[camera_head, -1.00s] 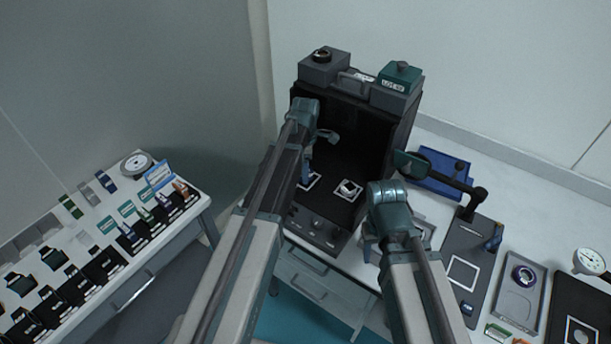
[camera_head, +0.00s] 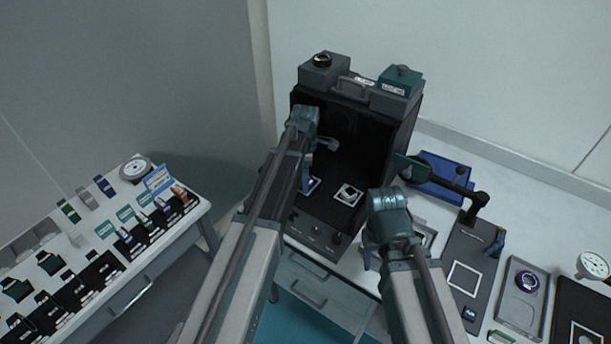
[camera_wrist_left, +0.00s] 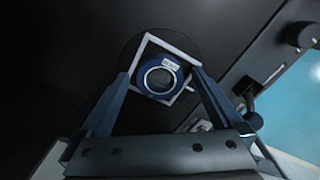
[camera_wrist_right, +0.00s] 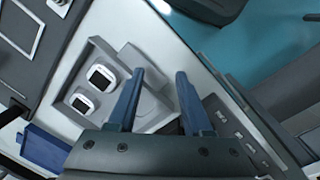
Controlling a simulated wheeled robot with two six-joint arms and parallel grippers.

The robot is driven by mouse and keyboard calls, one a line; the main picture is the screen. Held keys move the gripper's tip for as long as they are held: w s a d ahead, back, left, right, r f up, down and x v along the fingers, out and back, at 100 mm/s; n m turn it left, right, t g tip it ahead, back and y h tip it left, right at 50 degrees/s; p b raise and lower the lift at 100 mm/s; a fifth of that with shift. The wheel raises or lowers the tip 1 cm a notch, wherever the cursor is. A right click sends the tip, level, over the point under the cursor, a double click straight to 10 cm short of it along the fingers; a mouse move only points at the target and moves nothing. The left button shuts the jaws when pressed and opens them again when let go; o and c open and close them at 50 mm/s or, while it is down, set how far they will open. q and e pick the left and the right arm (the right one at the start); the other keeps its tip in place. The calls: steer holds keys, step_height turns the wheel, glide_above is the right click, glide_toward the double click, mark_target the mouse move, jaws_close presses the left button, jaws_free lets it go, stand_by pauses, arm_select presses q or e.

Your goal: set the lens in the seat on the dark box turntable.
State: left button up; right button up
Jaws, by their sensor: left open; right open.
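The dark box (camera_head: 318,228) stands open at the front on the table. In the left wrist view a blue-rimmed lens (camera_wrist_left: 161,79) with a small white label lies flat inside a white square outline (camera_wrist_left: 188,62) on the dark round turntable (camera_wrist_left: 118,62). My left gripper (camera_wrist_left: 160,75) is open, with one finger on either side of the lens; contact cannot be told. My right gripper (camera_wrist_right: 160,72) is open and empty outside the box.
A grey holder (camera_wrist_right: 92,70) with two pale square pieces is below my right gripper. A jointed stand (camera_head: 468,190) and a tray (camera_head: 520,310) with a purple-ringed part are at the right.

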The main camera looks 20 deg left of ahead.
arm_select(q)
step_height(320, 180, up, 12)
steer(key=p, duration=1.2)
steer(key=shift+r, duration=0.15)
arm_select(e)
step_height(320, 180, up, 12)
steer(key=shift+r, duration=0.15)
